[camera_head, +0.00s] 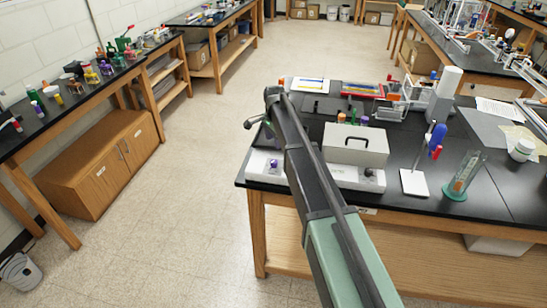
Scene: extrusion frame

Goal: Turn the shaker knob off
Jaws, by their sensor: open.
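A small purple piece (274,162) shows at the left end. My arm crosses in front and hides the middle of the device. My gripper (250,123) is at the arm's far end, left of the device and above the floor beside the bench's left edge. It is open and appears empty, apart from the knob.
On the bench (490,195), a white stand with blue and red pieces (414,182), a glass cylinder on a green base (464,174) and a white jar (522,149) stand to the right. A tall white cylinder (446,92) stands behind.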

